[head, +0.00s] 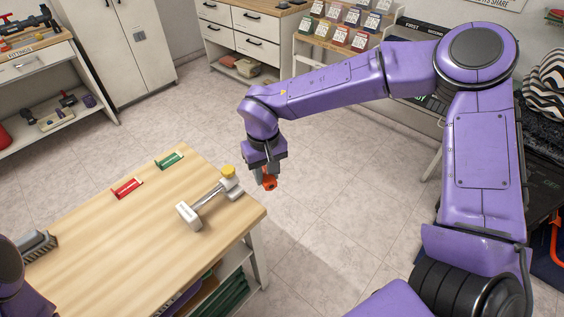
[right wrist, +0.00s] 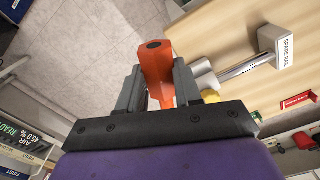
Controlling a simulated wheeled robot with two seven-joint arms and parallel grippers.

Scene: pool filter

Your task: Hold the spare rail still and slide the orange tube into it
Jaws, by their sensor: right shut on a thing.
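The spare rail (head: 208,198) lies on the wooden table near its right corner, a silver bar between white end blocks. Its labelled block (right wrist: 283,46) shows at the upper right in the right wrist view. My right gripper (head: 265,181) is shut on the orange tube (right wrist: 155,62), whose dark round end shows in the right wrist view. The tube also shows in the head view (head: 269,184), just off the table's right edge and apart from the rail. The fingers hide part of the tube.
A yellow round piece (head: 229,172) sits by the rail's far end. A red card holder (head: 127,187) and a green one (head: 170,160) stand along the far edge. The table's middle is clear.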

